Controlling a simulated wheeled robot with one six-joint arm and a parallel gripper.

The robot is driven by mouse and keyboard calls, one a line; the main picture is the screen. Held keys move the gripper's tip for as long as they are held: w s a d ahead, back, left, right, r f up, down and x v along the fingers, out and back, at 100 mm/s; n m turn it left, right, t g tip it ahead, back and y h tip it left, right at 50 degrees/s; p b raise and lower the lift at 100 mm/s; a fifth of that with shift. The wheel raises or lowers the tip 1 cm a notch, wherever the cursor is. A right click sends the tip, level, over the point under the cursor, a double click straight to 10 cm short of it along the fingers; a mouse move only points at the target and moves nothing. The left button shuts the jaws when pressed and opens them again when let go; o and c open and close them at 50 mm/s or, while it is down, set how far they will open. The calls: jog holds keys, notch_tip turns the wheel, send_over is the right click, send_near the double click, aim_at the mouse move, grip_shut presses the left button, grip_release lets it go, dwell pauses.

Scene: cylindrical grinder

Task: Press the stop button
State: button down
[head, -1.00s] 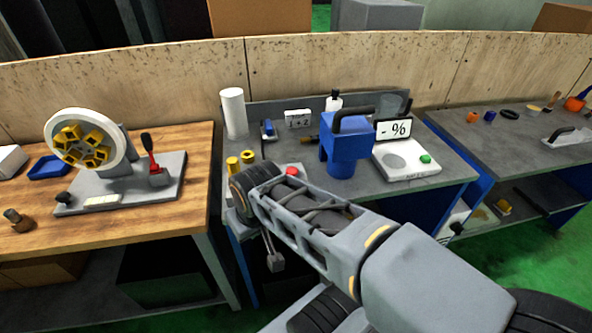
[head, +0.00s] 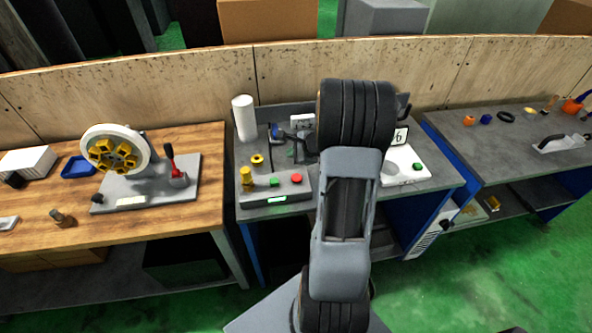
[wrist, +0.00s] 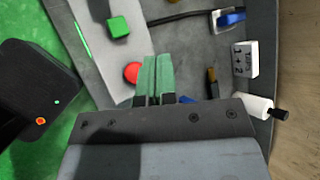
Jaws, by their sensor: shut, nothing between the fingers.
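The red button (head: 297,178) sits on a grey control panel (head: 262,197) at the front of the middle bench, beside a green button (head: 274,182). In the wrist view the red button (wrist: 132,72) and the green button (wrist: 118,27) show on the panel's light top. My gripper (wrist: 157,60) is shut and empty, its green fingertips just right of the red button in the picture. I cannot tell their height above the panel. In the head view my arm hides most of the gripper.
A yellow-topped lamp (head: 246,178) stands at the panel's left end. A white roll (head: 243,118) stands behind. The white scale (head: 402,166) is right of my arm. A wooden bench (head: 60,232) with a wheel fixture (head: 115,150) is at left.

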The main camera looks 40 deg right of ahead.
jog(key=shift+d+f+m, duration=0.2)
jog(key=shift+d+m, duration=0.2)
jog(key=shift+d, duration=0.25)
jog(key=shift+f, duration=0.2)
jog(key=b, duration=0.5)
send_over(296, 178)
notch_tip(296, 178, down, 7)
jog(key=shift+f, duration=0.1)
jog(key=shift+f+b, duration=0.65)
jog(key=shift+b, duration=0.3)
jog(key=shift+f+b, duration=0.95)
jog(key=shift+b, duration=0.35)
dwell(1.6)
jog(key=shift+r, duration=0.2)
jog(key=shift+r+p, duration=0.65)
jog(key=shift+r, duration=0.15)
